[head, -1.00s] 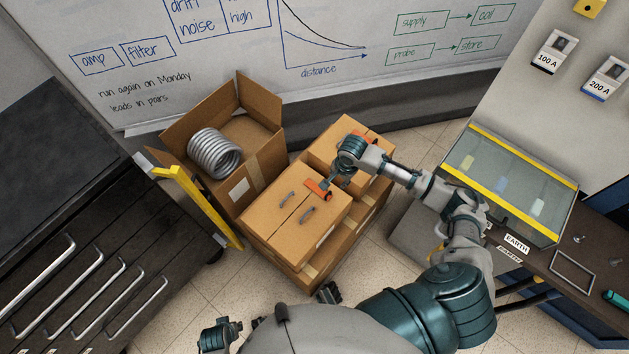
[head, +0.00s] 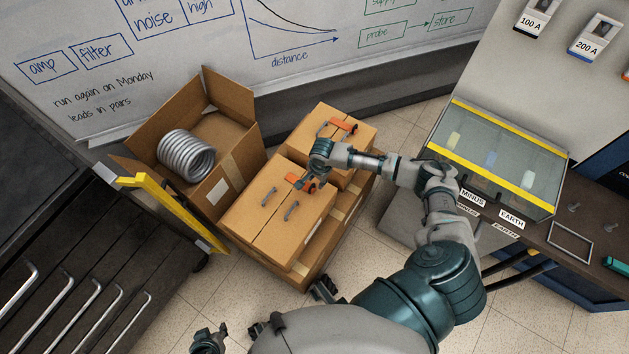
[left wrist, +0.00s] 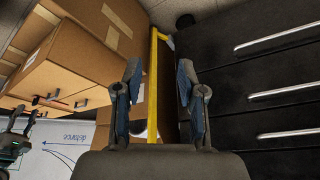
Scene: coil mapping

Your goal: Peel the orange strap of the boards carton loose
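A closed brown carton (head: 268,222) with two grey handles stands in the middle of the head view. A short orange strap (head: 294,180) lies on its lid near the far right end. My right gripper (head: 311,181) is over this strap end, at or very near it. Its fingertips are too small to show whether they grip it. A second carton (head: 328,150) behind also has an orange strap (head: 345,124). No readable label tells which carton holds boards. My left gripper (left wrist: 158,85) is open and empty in the left wrist view; it also shows at the head view's bottom edge (head: 208,341).
An open carton (head: 235,150) with a metal coil (head: 186,154) stands at the left. A yellow bar (head: 170,205) leans beside it, near a dark drawer cabinet (head: 75,290). A glass-topped case (head: 500,155) stands at the right.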

